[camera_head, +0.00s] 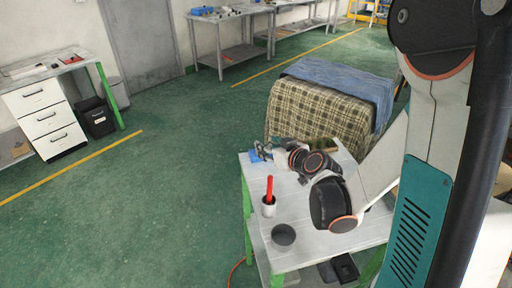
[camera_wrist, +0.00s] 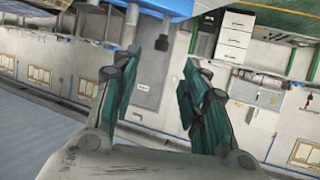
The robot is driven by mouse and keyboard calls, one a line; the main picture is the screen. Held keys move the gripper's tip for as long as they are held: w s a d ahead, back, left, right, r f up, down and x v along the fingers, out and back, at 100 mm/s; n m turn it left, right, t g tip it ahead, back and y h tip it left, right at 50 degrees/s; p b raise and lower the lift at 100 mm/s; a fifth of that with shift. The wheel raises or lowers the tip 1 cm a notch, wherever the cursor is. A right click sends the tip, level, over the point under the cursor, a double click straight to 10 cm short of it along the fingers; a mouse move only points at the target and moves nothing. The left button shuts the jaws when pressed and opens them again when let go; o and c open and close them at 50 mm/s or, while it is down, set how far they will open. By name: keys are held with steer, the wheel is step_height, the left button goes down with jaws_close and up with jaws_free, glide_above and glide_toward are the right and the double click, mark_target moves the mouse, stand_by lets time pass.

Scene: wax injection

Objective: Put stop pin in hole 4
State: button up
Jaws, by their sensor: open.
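My gripper (camera_wrist: 163,66) is open in the wrist view. Its two teal finger pads are wide apart, with nothing between them. In the head view my gripper (camera_head: 266,149) is small and partly blurred, low over the far left part of the green-legged worktable (camera_head: 312,236). A small blue object (camera_head: 254,156) is at the table's far left corner, close beside my gripper. A blue surface (camera_wrist: 165,7) crosses the top of the wrist view; I cannot tell if it is the same object. I cannot make out a stop pin or any numbered hole in either view.
A white cup (camera_head: 268,211) with a red handle (camera_head: 270,188) standing in it and a dark round container (camera_head: 283,235) are on the table's left front. A plaid-covered block (camera_head: 315,112) stands behind. White drawers (camera_head: 47,118) are at the left. The green floor between is clear.

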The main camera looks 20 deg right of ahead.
steer(key=x, duration=0.4)
steer(key=shift+b, duration=0.35)
steer(key=b+x, duration=0.1)
steer(key=x, duration=0.1)
steer(key=b+x, duration=0.1)
steer(key=x, duration=0.1)
steer(key=shift+w+f, duration=0.1)
steer(key=shift+f, duration=0.45)
steer(key=shift+w+a, duration=0.1)
steer(key=shift+w, duration=0.25)
jaws_close()
